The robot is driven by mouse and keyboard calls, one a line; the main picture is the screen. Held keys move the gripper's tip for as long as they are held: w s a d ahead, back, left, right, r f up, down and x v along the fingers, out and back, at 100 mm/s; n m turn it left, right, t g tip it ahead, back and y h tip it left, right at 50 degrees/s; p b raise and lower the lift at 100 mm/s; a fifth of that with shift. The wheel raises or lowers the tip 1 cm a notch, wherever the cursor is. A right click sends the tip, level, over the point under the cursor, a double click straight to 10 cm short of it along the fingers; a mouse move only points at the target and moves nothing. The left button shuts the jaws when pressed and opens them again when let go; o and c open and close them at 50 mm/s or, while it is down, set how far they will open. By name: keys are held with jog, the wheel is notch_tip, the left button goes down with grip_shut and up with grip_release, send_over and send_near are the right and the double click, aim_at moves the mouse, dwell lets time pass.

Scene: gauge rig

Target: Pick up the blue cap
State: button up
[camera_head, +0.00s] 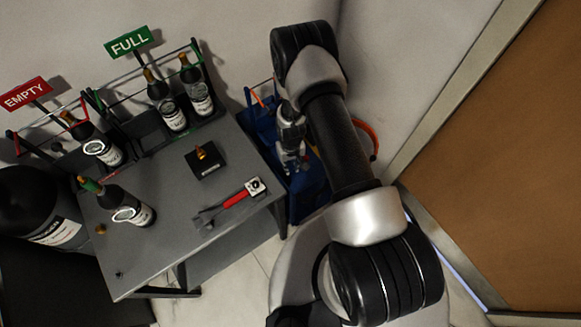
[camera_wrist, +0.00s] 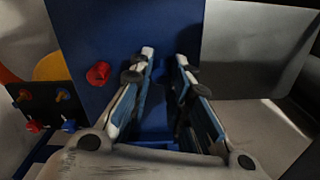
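A small blue cap-like piece (camera_wrist: 69,126) shows in the wrist view on a dark panel (camera_wrist: 45,110) at the left, below a brass fitting. It is too small to be sure it is the blue cap, and I cannot pick it out in the head view. My gripper (camera_wrist: 165,56) is open, its two fingers apart with blue inner pads and only blue surface visible between them. The blue piece lies to the left of the fingers, apart from them. In the head view my gripper (camera_head: 291,160) points down over the blue rig (camera_head: 310,190), its fingertips hard to make out.
A red knob (camera_wrist: 98,73) sits on the blue panel left of my fingertips. A red piece (camera_wrist: 33,126) sits beside the blue one. A grey table (camera_head: 160,235) with bottles and a red-handled tool (camera_head: 237,199) stands left of the rig; a brown panel (camera_head: 500,150) is right.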

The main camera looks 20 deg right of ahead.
jog(key=shift+c, duration=1.1)
